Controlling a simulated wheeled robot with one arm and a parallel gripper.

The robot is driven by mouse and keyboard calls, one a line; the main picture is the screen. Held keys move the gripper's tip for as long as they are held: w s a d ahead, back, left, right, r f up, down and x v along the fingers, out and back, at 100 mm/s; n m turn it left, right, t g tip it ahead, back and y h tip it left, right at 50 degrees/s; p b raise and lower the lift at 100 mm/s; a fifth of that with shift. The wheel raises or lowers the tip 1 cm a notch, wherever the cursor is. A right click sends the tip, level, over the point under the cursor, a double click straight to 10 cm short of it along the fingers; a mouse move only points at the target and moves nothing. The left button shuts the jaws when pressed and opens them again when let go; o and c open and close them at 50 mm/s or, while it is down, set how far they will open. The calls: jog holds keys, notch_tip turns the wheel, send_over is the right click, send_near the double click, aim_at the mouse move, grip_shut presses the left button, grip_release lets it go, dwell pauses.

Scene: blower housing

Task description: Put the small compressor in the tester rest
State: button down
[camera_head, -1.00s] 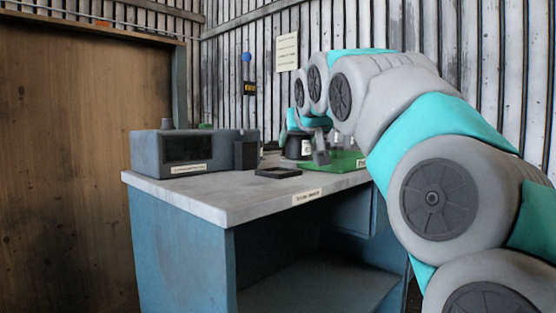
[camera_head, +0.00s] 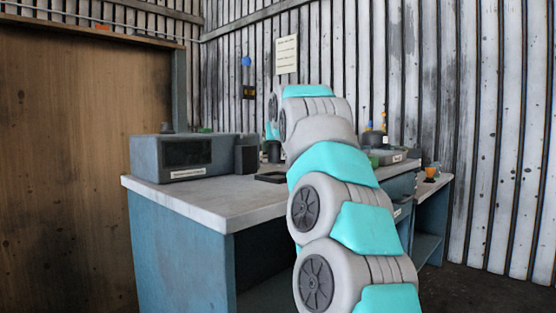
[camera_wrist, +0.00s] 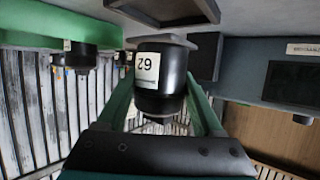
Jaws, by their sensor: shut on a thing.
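A black cylindrical compressor (camera_wrist: 172,88) with a white numbered label and a grey plate at one end is between the green fingers of my gripper (camera_wrist: 160,95) in the wrist view. My gripper is shut on it. The wrist view appears upside down. A dark, shallow square frame (camera_wrist: 165,8), which looks like the tester rest, lies just beyond the plate end, seemingly apart from it. In the head view this frame (camera_head: 271,177) lies on the bench beside the grey tester (camera_head: 188,156). My arm hides most of the gripper there.
The tester also shows at the right of the wrist view (camera_wrist: 290,85). A green tray (camera_wrist: 60,22) with another dark part (camera_wrist: 80,56) is at the left of that view. The bench top (camera_head: 205,200) is clear at the front. A lower side table (camera_head: 432,182) stands right.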

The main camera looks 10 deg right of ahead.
aim_at(280, 156)
jog(key=shift+f+b, duration=0.75)
jog(key=shift+f, duration=0.95)
jog(key=shift+c, duration=0.2)
grip_release()
jog(key=shift+s, duration=0.1)
jog(key=v, duration=1)
jog(key=shift+s+r, duration=0.2)
jog(key=shift+s, duration=0.1)
jog(key=shift+s+r, duration=0.15)
jog(key=shift+s, duration=0.4)
